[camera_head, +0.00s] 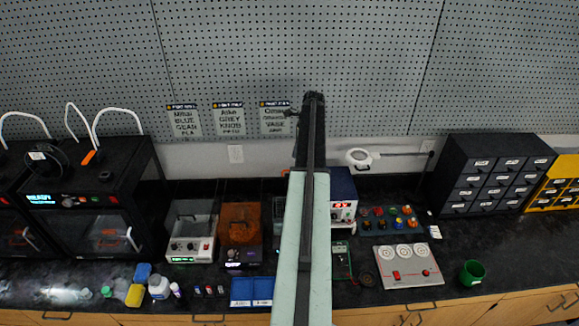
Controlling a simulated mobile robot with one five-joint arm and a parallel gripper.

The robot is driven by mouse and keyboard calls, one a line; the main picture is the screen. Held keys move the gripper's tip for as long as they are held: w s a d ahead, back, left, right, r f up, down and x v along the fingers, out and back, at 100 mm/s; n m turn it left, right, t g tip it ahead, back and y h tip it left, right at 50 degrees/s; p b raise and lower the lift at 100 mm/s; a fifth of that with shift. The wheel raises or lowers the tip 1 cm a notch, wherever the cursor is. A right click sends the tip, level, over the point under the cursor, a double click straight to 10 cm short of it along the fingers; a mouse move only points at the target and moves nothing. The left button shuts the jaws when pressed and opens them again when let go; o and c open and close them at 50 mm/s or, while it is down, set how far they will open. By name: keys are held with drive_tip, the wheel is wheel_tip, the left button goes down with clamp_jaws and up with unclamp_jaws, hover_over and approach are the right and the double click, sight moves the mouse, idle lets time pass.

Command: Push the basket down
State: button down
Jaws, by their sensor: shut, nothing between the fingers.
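I cannot make out a basket for certain. A grey machine with a clear top (192,230) stands on the black counter left of my arm; what is inside it is too small to tell. An orange-covered machine (240,224) stands next to it on the right. My arm rises through the middle of the view, and its dark end with my gripper (313,98) is high in front of the pegboard, above and to the right of these machines. My gripper is shut and empty, touching nothing that I can see. My arm hides part of the counter behind it.
Black 3D printers (95,205) stand at the left. Right are a grey panel with dials (408,266), a green cup (472,273) and a black drawer cabinet (493,172).

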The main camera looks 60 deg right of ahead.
idle(0.3)
drive_tip(key=b+x, duration=0.7)
drive_tip(key=shift+a, duration=0.15)
drive_tip(key=b+x, duration=0.2)
drive_tip(key=s+b+x, duration=0.1)
drive_tip(key=b+x, duration=0.1)
drive_tip(key=b, duration=0.1)
drive_tip(key=d+b+x, duration=0.1)
drive_tip(key=b+x, duration=0.1)
drive_tip(key=x, duration=0.1)
drive_tip(key=shift+s+f, duration=0.2)
drive_tip(key=shift+f, duration=0.1)
drive_tip(key=shift+r, duration=0.15)
drive_tip(key=shift+s+d+r, duration=0.15)
drive_tip(key=shift+s+r, duration=0.05)
drive_tip(key=shift+s, duration=0.1)
drive_tip(key=shift+s+d+r+p, duration=0.15)
drive_tip(key=shift+s+d+p, duration=0.15)
drive_tip(key=shift+s, duration=0.2)
drive_tip(key=shift+s+d+r+p, duration=0.2)
drive_tip(key=shift+s+d, duration=0.1)
drive_tip(key=shift+s, duration=0.15)
